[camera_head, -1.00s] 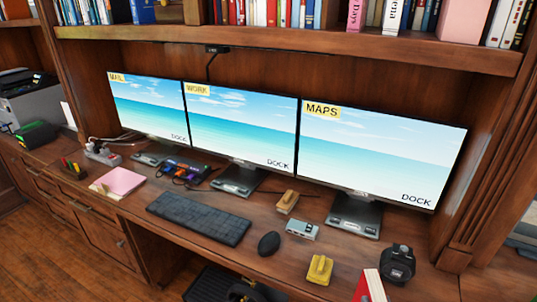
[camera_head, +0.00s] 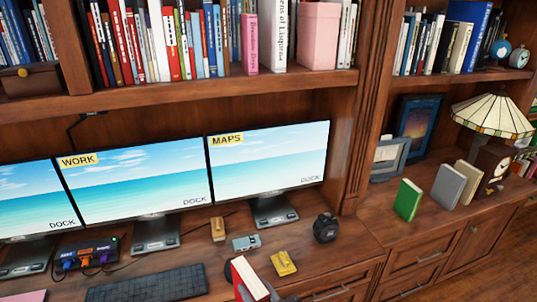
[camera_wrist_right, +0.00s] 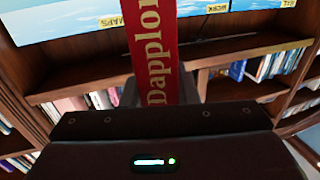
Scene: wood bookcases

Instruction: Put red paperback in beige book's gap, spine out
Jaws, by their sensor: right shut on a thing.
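The red paperback (camera_head: 240,284) is at the bottom of the head view, upright and tilted, with its pale page edge showing. In the right wrist view its red spine (camera_wrist_right: 160,60) carries cream lettering. My right gripper (camera_head: 262,294) is shut on it, held over the desk's front; the fingertips are mostly hidden. A beige book (camera_head: 472,172) stands on the right-hand counter, beside a grey book (camera_head: 448,186) and a green book (camera_head: 408,200), with spaces between them. The gripper is well to the left of and nearer than these books. My left gripper is out of view.
Monitors (camera_head: 135,185) line the desk back, with a keyboard (camera_head: 150,286) in front. A black camera-like object (camera_head: 326,228) and yellow stapler-like object (camera_head: 284,263) lie near the held book. A bookcase post (camera_head: 372,110) separates desk and counter. A lamp (camera_head: 492,113) stands behind the beige book.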

